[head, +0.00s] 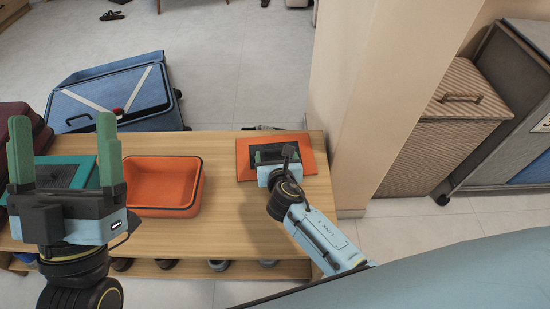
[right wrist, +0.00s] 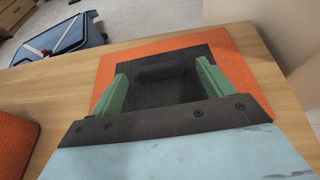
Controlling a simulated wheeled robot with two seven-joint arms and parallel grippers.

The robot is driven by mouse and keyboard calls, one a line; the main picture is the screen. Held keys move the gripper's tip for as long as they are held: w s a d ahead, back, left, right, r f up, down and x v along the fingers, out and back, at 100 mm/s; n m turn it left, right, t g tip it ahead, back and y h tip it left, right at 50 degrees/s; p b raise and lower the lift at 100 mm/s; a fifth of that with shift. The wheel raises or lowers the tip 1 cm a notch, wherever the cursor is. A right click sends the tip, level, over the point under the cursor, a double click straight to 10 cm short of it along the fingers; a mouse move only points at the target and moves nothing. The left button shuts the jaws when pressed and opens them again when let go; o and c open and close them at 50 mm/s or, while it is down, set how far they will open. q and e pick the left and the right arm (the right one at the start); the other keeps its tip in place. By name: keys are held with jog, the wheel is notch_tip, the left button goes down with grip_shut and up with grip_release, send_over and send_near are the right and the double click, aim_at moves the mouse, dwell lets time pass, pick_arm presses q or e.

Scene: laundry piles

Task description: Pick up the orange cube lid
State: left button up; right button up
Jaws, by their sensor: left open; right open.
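The orange cube lid (head: 310,161) lies flat on the right end of the wooden bench in the head view. It has a dark panel in its middle and also fills much of the right wrist view (right wrist: 235,66). My right gripper (head: 270,150) is over the lid, its open green fingers (right wrist: 158,88) on either side of a dark raised handle (right wrist: 160,72). I cannot tell whether the fingers touch the lid. My left gripper (head: 65,160) is raised at the left of the head view, open and empty, with its fingers pointing up.
An open orange box (head: 162,208) stands on the wooden bench (head: 225,180), left of the lid. A teal lid or box (head: 68,172) is behind my left gripper. A blue open suitcase (head: 115,95) lies behind the bench. A pillar (head: 365,100) and wicker hamper (head: 435,150) stand right. Shoes sit below.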

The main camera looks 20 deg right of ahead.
jog(key=shift+b+x, duration=0.3)
jog(key=shift+x, duration=0.45)
jog(key=c, duration=1.1)
jog(key=shift+o, duration=0.2)
jog(key=shift+r, duration=0.2)
